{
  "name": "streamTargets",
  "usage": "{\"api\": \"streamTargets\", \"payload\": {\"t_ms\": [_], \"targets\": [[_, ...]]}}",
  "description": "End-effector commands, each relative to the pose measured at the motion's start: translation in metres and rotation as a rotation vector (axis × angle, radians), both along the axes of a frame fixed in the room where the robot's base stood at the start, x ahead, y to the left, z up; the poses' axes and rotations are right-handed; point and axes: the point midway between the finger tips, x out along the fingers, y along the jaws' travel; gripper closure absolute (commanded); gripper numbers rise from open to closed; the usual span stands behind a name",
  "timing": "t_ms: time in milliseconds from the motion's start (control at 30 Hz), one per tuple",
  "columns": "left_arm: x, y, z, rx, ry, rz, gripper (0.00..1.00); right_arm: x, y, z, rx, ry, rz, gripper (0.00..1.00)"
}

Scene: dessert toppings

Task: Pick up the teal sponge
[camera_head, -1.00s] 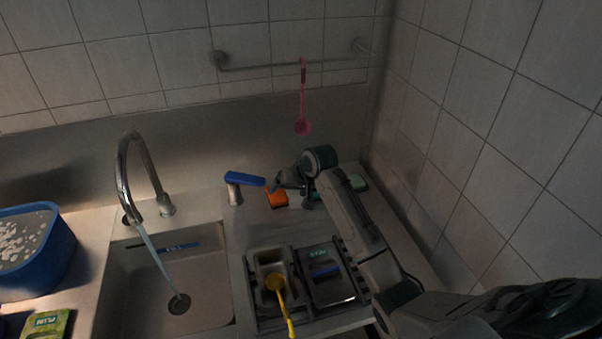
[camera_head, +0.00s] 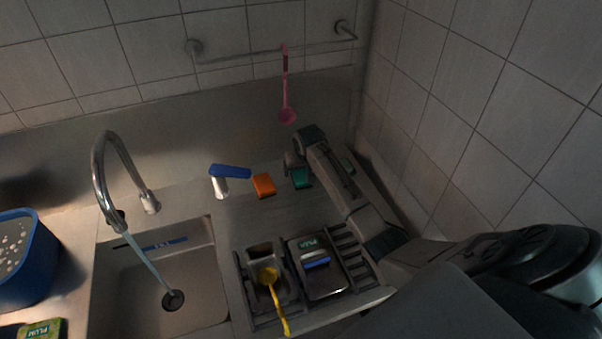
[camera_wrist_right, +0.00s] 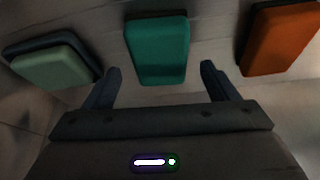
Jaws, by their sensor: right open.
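The teal sponge (camera_head: 301,178) lies on the counter behind the drying rack, to the right of the orange sponge (camera_head: 263,185). In the right wrist view, the teal sponge (camera_wrist_right: 157,50) is centred between the two fingers, with clear gaps on both sides. My right gripper (camera_wrist_right: 160,72) is open and empty. In the head view, my right gripper (camera_head: 292,161) is at the teal sponge, seemingly just above it; its fingers are hard to make out there. My left gripper is not in view.
A light green sponge (camera_wrist_right: 55,68) lies on the other side of the teal one from the orange sponge. The blue-handled tap (camera_head: 221,188) stands left of the orange sponge. The rack (camera_head: 350,240) is in front, and the tiled wall (camera_head: 480,110) closes the right.

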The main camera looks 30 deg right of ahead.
Motion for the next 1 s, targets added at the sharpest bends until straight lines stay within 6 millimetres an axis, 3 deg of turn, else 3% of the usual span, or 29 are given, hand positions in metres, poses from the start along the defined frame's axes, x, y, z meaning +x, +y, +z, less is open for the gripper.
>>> {"api": "streamTargets", "payload": {"t_ms": [200,467,700,1000], "targets": [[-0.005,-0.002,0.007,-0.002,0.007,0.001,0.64,0.007,-0.002,-0.017,0.002,-0.001,0.001,0.2],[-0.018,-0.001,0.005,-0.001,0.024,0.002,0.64,0.008,-0.002,-0.019,0.001,-0.001,0.0,0.2],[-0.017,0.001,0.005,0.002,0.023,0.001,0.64,0.008,-0.002,-0.019,0.001,-0.001,0.0,0.67],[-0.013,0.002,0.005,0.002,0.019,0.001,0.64,0.008,-0.002,-0.018,0.001,-0.001,0.0,0.68]]}}
